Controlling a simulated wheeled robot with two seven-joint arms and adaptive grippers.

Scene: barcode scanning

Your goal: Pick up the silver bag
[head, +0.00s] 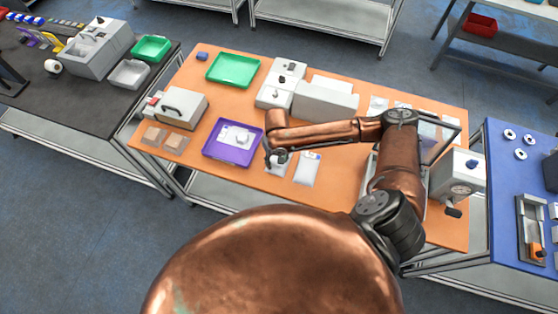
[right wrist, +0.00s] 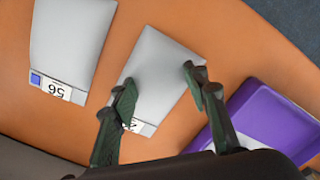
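A silver bag (right wrist: 158,62) lies flat on the orange table, with a white label at its near end, partly hidden by a finger. In the head view this bag (head: 279,170) is mostly hidden under my right gripper (head: 273,157). In the right wrist view my right gripper (right wrist: 160,86) is open, its two fingers spread over the bag with nothing held between them. I cannot tell whether the fingertips touch the bag. A second silver bag (head: 306,171), labelled 56, lies beside it; it also shows in the right wrist view (right wrist: 73,42). My left gripper is not in view.
A purple tray (head: 211,148) with pale items stands just left of the gripper; its edge also shows in the right wrist view (right wrist: 265,95). A green tray (head: 232,82) and grey boxes (head: 325,102) stand farther back. Brown packets (head: 155,136) lie at left.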

